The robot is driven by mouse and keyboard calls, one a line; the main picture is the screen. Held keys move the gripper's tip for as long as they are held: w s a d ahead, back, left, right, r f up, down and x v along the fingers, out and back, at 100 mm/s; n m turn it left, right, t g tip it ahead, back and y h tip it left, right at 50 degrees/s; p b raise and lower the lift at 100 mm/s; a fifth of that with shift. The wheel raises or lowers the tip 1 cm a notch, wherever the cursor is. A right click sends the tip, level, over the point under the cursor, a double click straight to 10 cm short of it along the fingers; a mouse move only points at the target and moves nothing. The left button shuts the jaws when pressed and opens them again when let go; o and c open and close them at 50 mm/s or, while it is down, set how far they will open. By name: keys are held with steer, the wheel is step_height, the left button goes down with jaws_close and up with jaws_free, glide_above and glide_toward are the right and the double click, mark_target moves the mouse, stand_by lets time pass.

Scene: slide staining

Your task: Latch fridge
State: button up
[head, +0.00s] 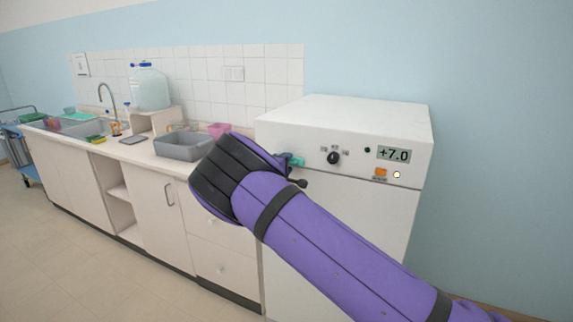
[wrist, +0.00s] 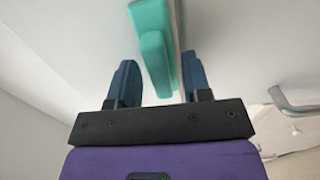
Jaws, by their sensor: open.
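The fridge (head: 345,115) is a white unit at the right end of the counter, with a +7.0 display. Its door (head: 389,215) looks shut or nearly so in the head view. A teal latch (head: 297,160) sits at the left of the fridge front, below the control panel, partly hidden by my arm. In the wrist view the teal latch lever (wrist: 154,65) lies between the two blue fingers of my gripper (wrist: 158,80). The gripper is open, with a gap visible on the left side of the lever. Contact on the right is unclear.
A grey tub (head: 183,147) and a pink container (head: 219,129) stand on the counter (head: 135,150) left of the fridge. A black knob (head: 333,158) and an orange switch (head: 380,172) are on the panel. The floor (head: 60,250) in front is clear.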

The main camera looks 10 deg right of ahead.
steer(key=shift+d, duration=0.1)
steer(key=c, duration=0.7)
steer(key=shift+n, duration=0.3)
steer(key=n, duration=0.3)
steer(key=shift+n, duration=0.3)
steer(key=n, duration=0.4)
steer(key=shift+n, duration=0.3)
steer(key=n, duration=0.4)
steer(key=shift+n, duration=0.3)
steer(key=shift+f+n, duration=0.1)
steer(key=shift+n, duration=2.1)
